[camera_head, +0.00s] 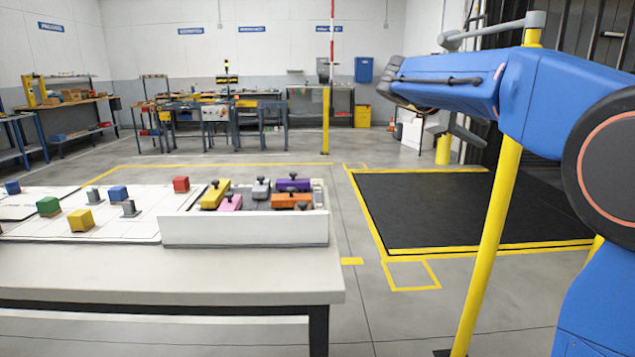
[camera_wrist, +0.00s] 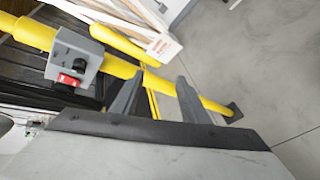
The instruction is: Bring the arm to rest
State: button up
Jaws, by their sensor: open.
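My blue arm (camera_head: 450,85) reaches across the upper right of the head view, raised above the floor and to the right of the white table. Its far end is partly hidden by its own links. In the wrist view my gripper (camera_wrist: 160,78) shows two grey fingers standing apart, with nothing held between them. Behind the fingers a yellow post (camera_wrist: 212,106) runs slantwise across the wrist view. A grey box with a red switch (camera_wrist: 72,78) is fixed on this post, to the left of the fingers. I cannot tell how far the post is from the fingers.
The white table (camera_head: 180,270) at left bears coloured blocks and a tray (camera_head: 245,230) with several knobbed pieces. A yellow post (camera_head: 490,220) stands close by my arm. A black floor area (camera_head: 425,208) with yellow edging lies beyond. Workbenches line the back; the middle floor is clear.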

jog(key=s+a+f+m+y, duration=0.2)
jog(key=s+a+f+y, duration=0.1)
jog(key=s+f, duration=0.8)
jog(key=s+a+f+m+t+y, duration=0.1)
jog(key=s+a+f+m+y, duration=0.2)
jog(key=s+f, duration=0.8)
jog(key=s+a+f+m+t+y, duration=0.1)
jog(key=s+a+f+y, duration=0.4)
jog(key=s+f, duration=0.6)
jog(key=s+m+y, duration=0.1)
jog(key=s, duration=0.4)
jog(key=shift+s+f+m+y, duration=0.3)
jog(key=shift+s+f+m, duration=0.05)
jog(key=shift+m, duration=0.05)
jog(key=shift+a, duration=0.1)
